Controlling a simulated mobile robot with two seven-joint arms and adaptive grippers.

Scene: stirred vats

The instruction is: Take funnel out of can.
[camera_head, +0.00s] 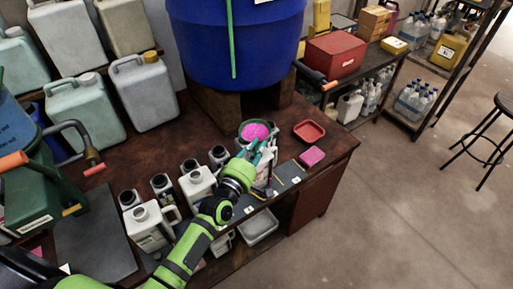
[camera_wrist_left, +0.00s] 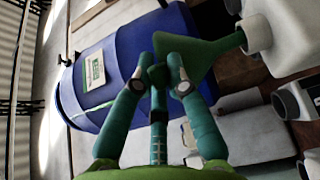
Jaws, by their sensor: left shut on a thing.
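The funnel (camera_head: 243,129) is green outside, with bright pink showing inside its mouth in the head view. In the left wrist view its green cone (camera_wrist_left: 205,58) narrows towards the neck of a white can (camera_wrist_left: 285,18). The spout end is at the can's neck; how deep it sits is hidden. My left gripper (camera_head: 264,151) is shut on the funnel's wide end, and its fingertips (camera_wrist_left: 162,74) meet there in the wrist view. In the head view the gripper covers most of the can below. My right gripper is not in view.
Several white bottles (camera_head: 150,228) stand left of my left arm. A big blue vat (camera_head: 235,45) rises behind the funnel on wooden blocks. A red tray (camera_head: 309,131) and a pink block (camera_head: 312,156) lie to the right. Bench (camera_head: 110,170) space is free between the bottles and the large canisters.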

